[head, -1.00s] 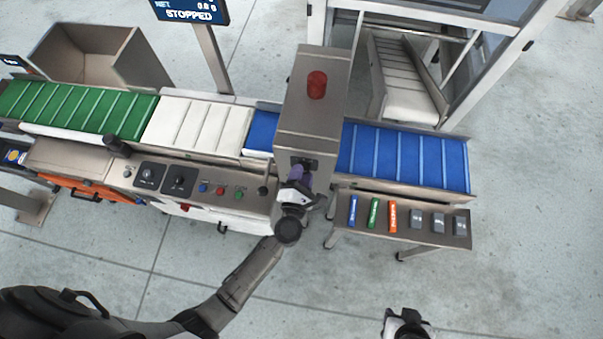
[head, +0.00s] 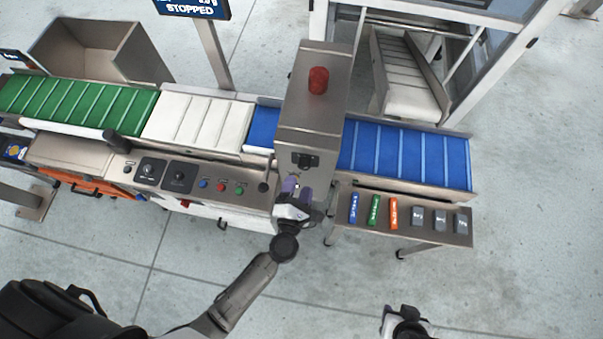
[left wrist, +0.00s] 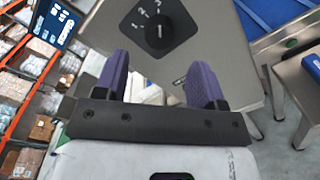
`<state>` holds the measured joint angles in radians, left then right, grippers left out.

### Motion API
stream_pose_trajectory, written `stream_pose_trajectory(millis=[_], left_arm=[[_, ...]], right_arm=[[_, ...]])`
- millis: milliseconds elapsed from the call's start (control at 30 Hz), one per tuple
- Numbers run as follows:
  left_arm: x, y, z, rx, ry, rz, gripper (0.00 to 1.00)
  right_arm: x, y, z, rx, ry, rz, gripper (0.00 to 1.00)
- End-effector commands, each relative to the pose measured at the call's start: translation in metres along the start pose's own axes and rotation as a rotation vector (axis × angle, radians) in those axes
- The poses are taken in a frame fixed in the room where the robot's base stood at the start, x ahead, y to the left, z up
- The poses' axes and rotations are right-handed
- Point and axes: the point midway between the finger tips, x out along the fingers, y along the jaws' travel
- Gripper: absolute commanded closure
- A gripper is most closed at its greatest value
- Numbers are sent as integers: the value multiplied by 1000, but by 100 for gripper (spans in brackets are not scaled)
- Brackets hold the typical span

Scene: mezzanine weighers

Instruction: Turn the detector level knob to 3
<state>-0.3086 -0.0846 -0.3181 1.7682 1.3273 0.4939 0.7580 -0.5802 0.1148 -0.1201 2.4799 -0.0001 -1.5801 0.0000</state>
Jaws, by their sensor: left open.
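The detector level knob (left wrist: 159,32) is a black dial on a dark square plate on the steel detector housing (head: 312,105). In the left wrist view, the digits 1, 2 and 3 show around its upper left side. Its white mark stands near upright in that view, roughly toward the 3. The knob also shows in the head view (head: 306,160). My left gripper (head: 298,188) is open and empty in front of the housing, apart from the knob. Its purple fingers (left wrist: 158,66) spread below the knob in the wrist view. My right gripper (head: 404,320) is low in the head view, its jaws unclear.
A red beacon (head: 318,80) tops the housing. The blue belt (head: 405,157) passes through it. A small steel shelf (head: 345,228) with coloured and grey blocks stands to the right. A control panel with buttons and dials (head: 180,178) lies left. Floor in front is clear.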

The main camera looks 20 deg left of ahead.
Motion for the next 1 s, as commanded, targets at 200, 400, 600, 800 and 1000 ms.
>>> stream_pose_trajectory(millis=[200, 400, 600, 800, 1000], left_arm=[[-43, -2, -1, 0, 1, -1, 36], [-70, -1, -1, 0, 0, -1, 36], [-84, 0, 0, 1, 0, 0, 36], [-86, 0, 0, 0, -1, 1, 36], [-86, 0, 0, 0, -1, 1, 36]], right_arm=[[8, 2, 3, -6, -1, 5, 57], [12, 2, 4, -9, -2, 7, 57], [14, 2, 5, -9, -2, 7, 57], [14, 1, 5, -6, -1, 5, 57], [13, 0, 4, -1, 0, 1, 57]])
